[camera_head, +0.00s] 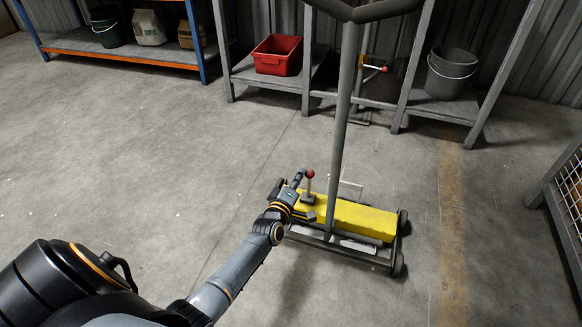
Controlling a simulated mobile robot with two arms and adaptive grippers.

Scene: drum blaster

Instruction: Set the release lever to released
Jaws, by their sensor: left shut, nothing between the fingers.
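A yellow wheeled floor sweeper (350,217) with a tall grey handle (343,110) stands on the concrete floor, right of the centre. A small upright lever with a red knob (309,174) stands on its left end; I take it for the release lever. My left gripper (301,182) reaches in from the lower left and is at this end, close beside the lever's left side. It is shut, with nothing held. Whether it touches the lever is too small to tell. My right gripper is not in view.
A red bin (278,55) and a grey bucket (450,72) sit on grey shelving at the back. A blue-orange rack (120,46) stands back left, a mesh cage (570,195) at right. The floor at left is clear.

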